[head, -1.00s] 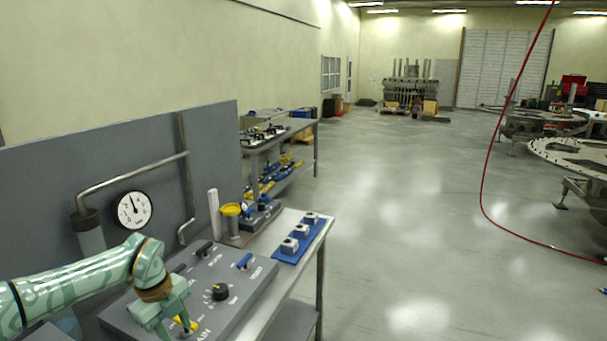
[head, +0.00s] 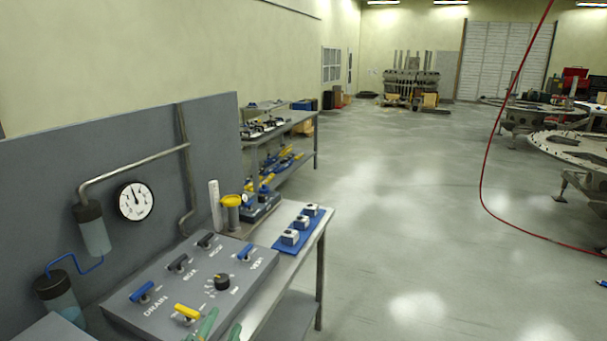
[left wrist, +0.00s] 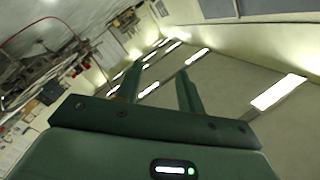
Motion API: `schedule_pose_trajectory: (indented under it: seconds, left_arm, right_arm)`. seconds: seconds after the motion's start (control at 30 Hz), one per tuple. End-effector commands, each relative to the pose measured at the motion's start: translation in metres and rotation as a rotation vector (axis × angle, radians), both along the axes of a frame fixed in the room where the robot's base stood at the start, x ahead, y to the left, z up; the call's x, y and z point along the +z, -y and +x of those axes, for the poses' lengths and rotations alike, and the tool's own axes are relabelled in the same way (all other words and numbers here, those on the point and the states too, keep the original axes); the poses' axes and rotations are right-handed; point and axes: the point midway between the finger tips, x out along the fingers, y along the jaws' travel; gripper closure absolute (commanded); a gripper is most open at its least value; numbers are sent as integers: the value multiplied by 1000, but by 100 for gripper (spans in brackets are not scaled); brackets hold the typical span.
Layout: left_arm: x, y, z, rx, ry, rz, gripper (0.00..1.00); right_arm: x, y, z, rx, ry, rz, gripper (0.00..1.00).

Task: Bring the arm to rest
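My left gripper (head: 222,326) shows only as two green fingertips at the bottom edge of the head view, in front of the near edge of the grey control panel (head: 170,292). The left wrist view shows its two fingers (left wrist: 158,82) apart with nothing between them. That view looks up at ceiling lamps and walls. The rest of my left arm is hidden below the head view. My right gripper is in neither view.
The panel carries a yellow lever (head: 187,312), a blue drain lever (head: 142,291) and a black knob (head: 222,282). A dial gauge (head: 135,201) hangs on the backboard. A blue tray (head: 299,231) sits right of the panel. Open floor (head: 400,230) lies to the right.

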Motion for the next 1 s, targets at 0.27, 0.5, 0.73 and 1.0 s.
schedule_pose_trajectory:
  seconds: [0.27, 0.5, 0.73, 1.0]
  left_arm:
    - [-82, -109, -101, 354, -520, 87, 62]
    - [-112, -155, -188, 450, -855, 191, 62]
    - [-214, -140, -181, 390, -949, 152, 62]
    - [-376, -116, -202, 320, -1095, 45, 62]
  right_arm:
    - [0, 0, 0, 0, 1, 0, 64]
    - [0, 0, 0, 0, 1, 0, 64]
    - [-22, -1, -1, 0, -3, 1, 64]
    - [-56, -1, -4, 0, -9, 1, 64]
